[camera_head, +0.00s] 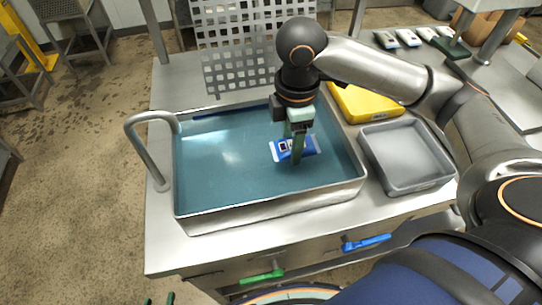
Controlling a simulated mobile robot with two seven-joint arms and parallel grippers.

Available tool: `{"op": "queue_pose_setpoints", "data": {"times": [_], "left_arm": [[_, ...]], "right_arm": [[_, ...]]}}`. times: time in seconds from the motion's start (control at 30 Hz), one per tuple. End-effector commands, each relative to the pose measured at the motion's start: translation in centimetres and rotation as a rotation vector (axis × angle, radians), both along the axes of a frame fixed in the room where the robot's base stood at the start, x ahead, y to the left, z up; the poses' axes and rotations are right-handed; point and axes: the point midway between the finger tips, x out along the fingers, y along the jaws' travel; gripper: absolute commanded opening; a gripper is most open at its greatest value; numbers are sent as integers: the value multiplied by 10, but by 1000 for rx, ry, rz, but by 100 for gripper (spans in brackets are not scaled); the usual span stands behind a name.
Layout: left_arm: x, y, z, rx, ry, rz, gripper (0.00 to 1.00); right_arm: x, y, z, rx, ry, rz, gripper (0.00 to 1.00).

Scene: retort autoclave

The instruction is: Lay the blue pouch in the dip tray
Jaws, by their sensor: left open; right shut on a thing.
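The blue pouch (309,146) has a white label and a white end. It is over the large steel tray (262,211), which looks like the dip tray and has a blue-teal inside, like water. My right gripper (297,155) reaches down over this tray and is shut on the pouch, its fingers hiding part of it. I cannot tell whether the pouch touches the surface below. My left gripper (158,299) shows only its dark green fingertips at the bottom edge, apart and empty, well in front of the bench.
A curved steel pipe (137,145) stands at the tray's left rim. A perforated metal sheet (237,50) rises behind it. A smaller grey tray (410,181) and a yellow item (368,105) are to the right. Several pale pouches (408,37) lie at the back right.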

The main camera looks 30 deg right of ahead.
Motion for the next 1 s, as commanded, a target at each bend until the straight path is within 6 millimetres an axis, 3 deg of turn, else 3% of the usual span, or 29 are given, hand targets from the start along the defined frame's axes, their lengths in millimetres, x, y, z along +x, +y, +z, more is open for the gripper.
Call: {"op": "queue_pose_setpoints", "data": {"times": [0.1,0.27,0.47,0.7,1.0], "left_arm": [[0,0,-5,0,0,0,60],[0,0,-7,0,0,0,60],[1,0,-7,0,-1,0,60],[1,0,-9,0,-2,-1,60],[2,0,-9,0,-3,-1,60]], "right_arm": [[16,10,-26,1,3,0,6],[31,17,-44,1,1,0,6],[38,21,-54,1,2,1,6],[41,22,-87,-1,1,1,6],[41,22,-89,0,0,1,6]]}}
